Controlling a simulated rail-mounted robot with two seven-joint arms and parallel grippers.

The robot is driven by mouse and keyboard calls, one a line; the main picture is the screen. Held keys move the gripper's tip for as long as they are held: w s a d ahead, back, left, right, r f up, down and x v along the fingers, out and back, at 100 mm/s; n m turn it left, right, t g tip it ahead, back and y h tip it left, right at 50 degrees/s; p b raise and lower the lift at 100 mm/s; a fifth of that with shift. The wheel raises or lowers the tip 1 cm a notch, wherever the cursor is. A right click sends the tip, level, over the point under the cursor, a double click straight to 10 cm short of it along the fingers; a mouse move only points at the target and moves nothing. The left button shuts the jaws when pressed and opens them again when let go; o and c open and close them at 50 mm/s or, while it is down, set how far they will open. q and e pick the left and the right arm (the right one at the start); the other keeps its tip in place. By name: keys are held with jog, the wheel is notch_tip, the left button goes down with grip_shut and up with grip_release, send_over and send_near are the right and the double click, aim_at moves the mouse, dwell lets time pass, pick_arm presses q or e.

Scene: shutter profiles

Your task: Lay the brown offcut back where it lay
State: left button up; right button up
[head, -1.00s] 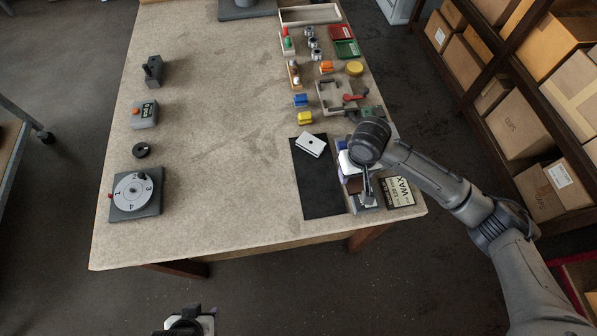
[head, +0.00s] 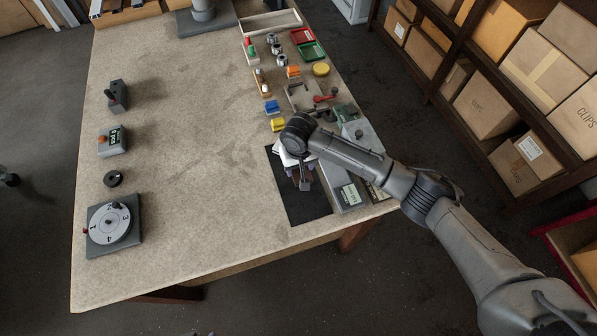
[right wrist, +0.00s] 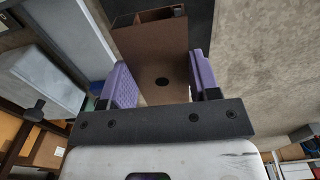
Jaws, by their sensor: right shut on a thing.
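My right gripper (head: 304,184) is over the black mat (head: 308,212) at the table's near right. In the right wrist view, its purple-padded fingers (right wrist: 160,88) are shut on the brown offcut (right wrist: 152,45), a brown profile with open hollow chambers at its far end and a dark round spot on its face. The head view hardly shows the offcut under my wrist, and I cannot tell whether it touches the mat. My left gripper is not in view.
A grey holder with a label (head: 349,195) stands just right of the mat, with a dark box (head: 377,190) beyond it. The table's middle is clear.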

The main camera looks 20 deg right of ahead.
aim_at(299, 172)
jog(key=shift+f, duration=2.05)
jog(key=shift+f, duration=0.1)
jog(key=o, duration=0.9)
jog(key=shift+o, duration=0.2)
notch_tip(299, 172, up, 12)
jog(key=shift+r+p, duration=0.15)
jog(key=shift+p, duration=0.25)
